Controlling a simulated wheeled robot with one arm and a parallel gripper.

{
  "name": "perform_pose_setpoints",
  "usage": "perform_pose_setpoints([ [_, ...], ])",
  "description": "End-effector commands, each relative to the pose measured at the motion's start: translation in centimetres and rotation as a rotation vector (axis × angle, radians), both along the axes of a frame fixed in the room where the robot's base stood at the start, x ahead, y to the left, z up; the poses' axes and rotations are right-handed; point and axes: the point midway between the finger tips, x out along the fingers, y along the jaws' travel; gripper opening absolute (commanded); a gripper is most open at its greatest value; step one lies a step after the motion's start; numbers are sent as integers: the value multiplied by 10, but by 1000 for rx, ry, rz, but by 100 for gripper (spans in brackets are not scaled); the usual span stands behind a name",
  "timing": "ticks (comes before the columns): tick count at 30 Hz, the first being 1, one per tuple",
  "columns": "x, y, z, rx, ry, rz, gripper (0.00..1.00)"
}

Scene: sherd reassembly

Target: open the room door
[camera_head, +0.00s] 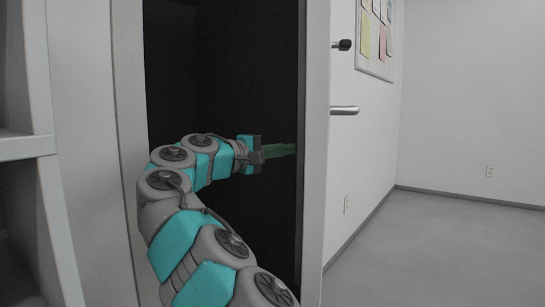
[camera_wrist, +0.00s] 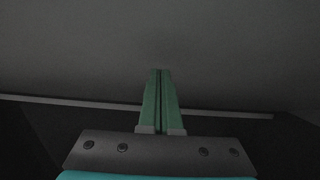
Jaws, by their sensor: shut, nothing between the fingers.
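The room door seems to show as a pale upright edge (camera_head: 315,150) right of centre in the head view, though I cannot tell door from frame for sure. A metal lever handle (camera_head: 344,110) sticks out to its right, with a dark knob (camera_head: 343,45) above. My gripper (camera_head: 294,150) is left of that edge, inside the dark recess, with its green fingers pointing right. In the wrist view the fingers (camera_wrist: 160,72) are shut together and empty, facing a plain dark grey surface. I cannot tell whether they touch it. No handle shows in the wrist view.
A pale upright post (camera_head: 125,150) bounds the dark recess (camera_head: 225,70) on the left, and grey shelving (camera_head: 25,148) stands at far left. To the right, a lit room has clear grey floor (camera_head: 440,250) and a wall board with papers (camera_head: 376,35).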

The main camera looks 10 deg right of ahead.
Motion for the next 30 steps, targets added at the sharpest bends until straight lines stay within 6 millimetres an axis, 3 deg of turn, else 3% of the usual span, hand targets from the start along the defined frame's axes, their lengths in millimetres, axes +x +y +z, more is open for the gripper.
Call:
perform_pose_setpoints([
  [7, -5, -14, -1, -3, 1, -1, 0],
  [25, -6, -20, 0, 0, 1, 0, 0],
  [30, -8, -29, -1, 0, 2, -1, 0],
])
